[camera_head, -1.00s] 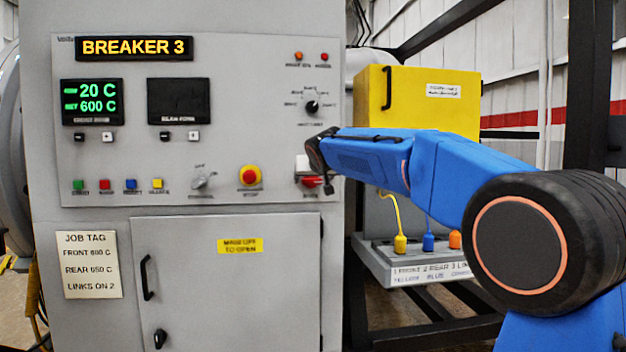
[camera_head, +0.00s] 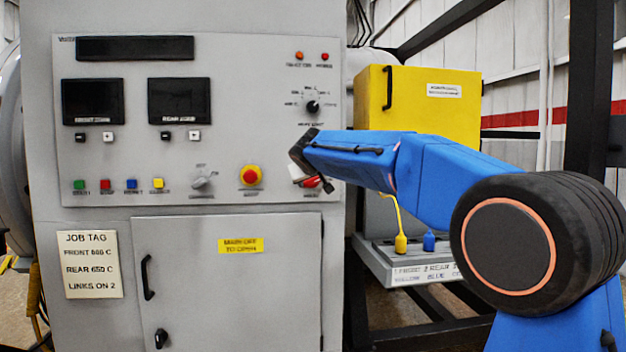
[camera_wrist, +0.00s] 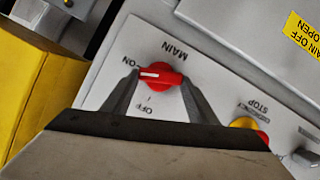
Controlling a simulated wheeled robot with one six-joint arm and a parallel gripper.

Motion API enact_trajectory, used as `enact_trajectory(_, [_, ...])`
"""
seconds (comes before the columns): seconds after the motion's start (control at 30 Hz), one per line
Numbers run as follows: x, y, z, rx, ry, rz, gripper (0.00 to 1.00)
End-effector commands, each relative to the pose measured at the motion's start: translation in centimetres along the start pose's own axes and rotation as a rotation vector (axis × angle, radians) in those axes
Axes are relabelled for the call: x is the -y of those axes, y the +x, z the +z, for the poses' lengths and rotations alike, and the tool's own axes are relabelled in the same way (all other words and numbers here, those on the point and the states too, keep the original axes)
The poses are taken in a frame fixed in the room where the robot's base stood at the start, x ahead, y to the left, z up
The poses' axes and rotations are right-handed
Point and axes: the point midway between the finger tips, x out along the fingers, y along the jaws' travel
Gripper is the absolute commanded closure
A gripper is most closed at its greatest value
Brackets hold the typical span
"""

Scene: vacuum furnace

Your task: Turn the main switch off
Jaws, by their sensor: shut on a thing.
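The red main switch (camera_wrist: 163,76) sits on the grey panel in the wrist view, with "MAIN", "ON" and "OFF" lettered around it. Its white mark points to the picture's left, between the ON and OFF labels. My gripper (camera_wrist: 160,78) is shut on the switch, one finger at each end of the red handle. In the head view, part of the red switch (camera_head: 311,182) shows below my wrist at the panel's lower right, and the rest is hidden.
The front (camera_head: 93,102) and rear (camera_head: 179,101) displays and the top display (camera_head: 135,48) are dark. A yellow-ringed red stop button (camera_head: 250,176) is left of the switch. A yellow cabinet (camera_head: 430,115) stands at right, above yellow and blue plugs.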

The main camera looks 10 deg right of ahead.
Motion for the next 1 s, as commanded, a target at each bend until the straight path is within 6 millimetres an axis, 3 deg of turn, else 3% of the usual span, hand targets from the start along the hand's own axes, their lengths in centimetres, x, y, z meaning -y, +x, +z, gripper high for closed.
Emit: enact_trajectory(1.0, [1.3, 0.3, 0.7, 0.001, -0.877, 0.362, 0.69])
